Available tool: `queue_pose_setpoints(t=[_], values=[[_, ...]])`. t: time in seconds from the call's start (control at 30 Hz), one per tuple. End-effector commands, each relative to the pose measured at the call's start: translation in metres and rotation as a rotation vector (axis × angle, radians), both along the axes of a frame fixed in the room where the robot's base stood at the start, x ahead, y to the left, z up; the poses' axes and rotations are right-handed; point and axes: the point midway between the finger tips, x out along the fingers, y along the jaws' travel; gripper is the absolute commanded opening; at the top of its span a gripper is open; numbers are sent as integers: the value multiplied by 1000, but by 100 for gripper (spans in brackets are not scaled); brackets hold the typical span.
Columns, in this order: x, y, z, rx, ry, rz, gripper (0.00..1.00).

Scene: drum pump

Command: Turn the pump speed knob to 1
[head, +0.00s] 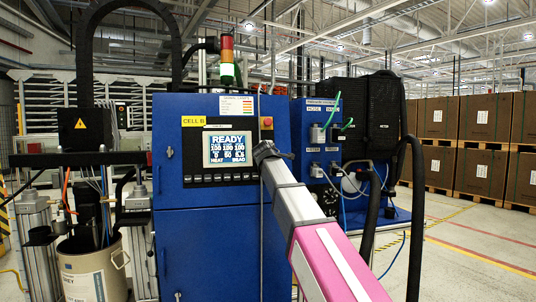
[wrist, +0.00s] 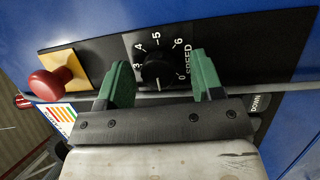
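The speed knob (wrist: 157,68) is a round black dial on a dark panel. White numerals 3 to 6 run around it, 0 is at its right and "SPEED" stands beside it. A faint white mark on the knob appears to point down in the wrist view; the numerals there are hard to make out. My gripper (wrist: 158,65) is open, its two green fingers on either side of the knob with visible gaps. I see no contact. In the head view, my arm's dark end is against the blue cabinet (head: 208,245) and hides the knob.
A red mushroom button (wrist: 50,83) on a yellow plate is left of the fingers. A "DOWN" label (wrist: 259,104) lies at the right. In the head view, the READY screen (head: 227,149) is left of my arm, and a drum (head: 92,272) stands at lower left.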

Motion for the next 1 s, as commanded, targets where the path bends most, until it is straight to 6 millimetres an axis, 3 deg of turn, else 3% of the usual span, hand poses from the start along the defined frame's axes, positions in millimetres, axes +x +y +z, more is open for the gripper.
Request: queue_pose_setpoints(t=[0.27, 0.8, 1.0], values=[[-9, 1, 1, 0, -1, 1, 60], [-97, 5, 8, 1, -1, 2, 60], [-108, 5, 10, 0, 0, -1, 60]])
